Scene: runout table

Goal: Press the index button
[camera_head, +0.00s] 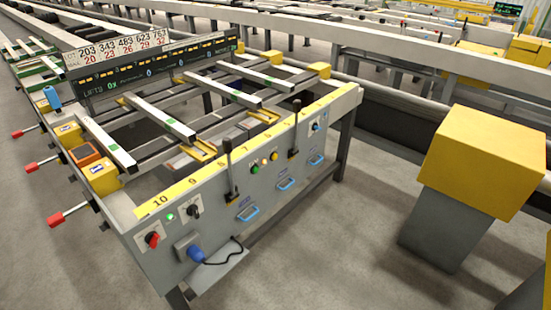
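The grey control panel (262,180) forms the front side of the runout table in the middle of the head view. A row of small round buttons sits on it between two black levers: a green one (254,168), an amber one (263,161) and a reddish one (273,156). Another small green button or lamp (170,217) is at the panel's left end. Any labels are too small to read, so I cannot tell which is the index button. Neither of my grippers is in view.
Black levers (230,170) and (296,128) stick up from the panel. A red knob (152,239) and blue plug (195,253) are at its left end. Red-tipped handles (57,220) project at left. A yellow-topped box (488,160) stands right. Floor before the panel is clear.

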